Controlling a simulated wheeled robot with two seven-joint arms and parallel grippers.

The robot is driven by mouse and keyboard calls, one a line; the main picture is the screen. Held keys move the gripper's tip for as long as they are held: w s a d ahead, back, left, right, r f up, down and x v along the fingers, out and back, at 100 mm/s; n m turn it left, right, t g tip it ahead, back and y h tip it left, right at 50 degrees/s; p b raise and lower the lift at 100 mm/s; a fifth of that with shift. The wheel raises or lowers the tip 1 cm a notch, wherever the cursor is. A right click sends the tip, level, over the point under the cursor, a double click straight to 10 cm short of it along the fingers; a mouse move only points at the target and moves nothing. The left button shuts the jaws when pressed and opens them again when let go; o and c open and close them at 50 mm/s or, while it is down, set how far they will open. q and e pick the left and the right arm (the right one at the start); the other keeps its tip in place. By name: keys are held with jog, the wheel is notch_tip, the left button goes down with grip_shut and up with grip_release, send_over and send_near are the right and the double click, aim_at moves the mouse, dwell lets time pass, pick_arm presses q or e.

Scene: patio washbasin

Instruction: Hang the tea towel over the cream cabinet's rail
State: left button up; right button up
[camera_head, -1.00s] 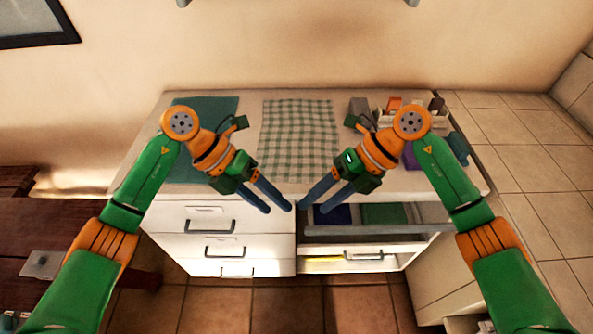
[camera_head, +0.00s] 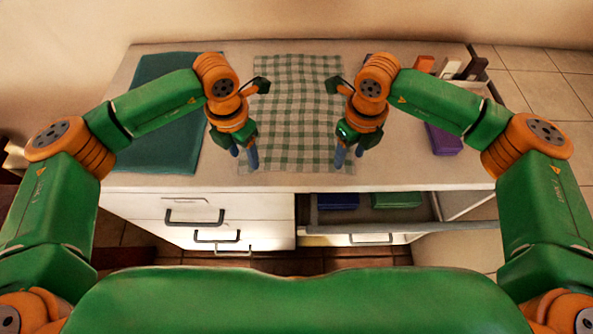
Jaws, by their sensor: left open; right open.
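The tea towel (camera_head: 297,115), green and white checked, lies flat on the counter of the cream cabinet (camera_head: 215,183), its near edge close to the counter's front. A long grey bar (camera_head: 375,227) runs across the front of the cabinet's open right section and looks like the rail. My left gripper (camera_head: 244,158) is open over the towel's near left corner. My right gripper (camera_head: 349,157) is open over the towel's near right corner. Both point down with nothing visible between the fingers; I cannot tell whether the fingertips touch the cloth.
A teal cloth (camera_head: 165,125) lies left of the towel. A purple box (camera_head: 443,138) and a caddy with several items (camera_head: 450,70) stand to the right. Blue (camera_head: 338,201) and green (camera_head: 396,199) items lie in the open section. Drawers with dark handles (camera_head: 194,217) are at left.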

pick_arm(q)
jog(key=shift+w+f, duration=0.4)
jog(key=shift+f, duration=0.35)
pick_arm(e)
jog(key=shift+w+f, duration=0.4)
jog(key=shift+f, duration=0.35)
pick_arm(q)
jog(key=shift+s+f+b, duration=0.1)
jog(key=shift+s+b, duration=0.15)
jog(key=shift+b, duration=0.05)
jog(key=shift+c, duration=0.2)
pick_arm(e)
jog(key=shift+s+f, duration=0.1)
jog(key=shift+s, duration=0.15)
jog(key=shift+c, duration=0.3)
pick_arm(q)
jog(key=shift+c, duration=0.9)
pick_arm(e)
jog(key=shift+c, duration=0.8)
pick_arm(q)
grip_shut()
pick_arm(e)
grip_shut()
pick_arm(q)
jog(key=shift+a, duration=0.1)
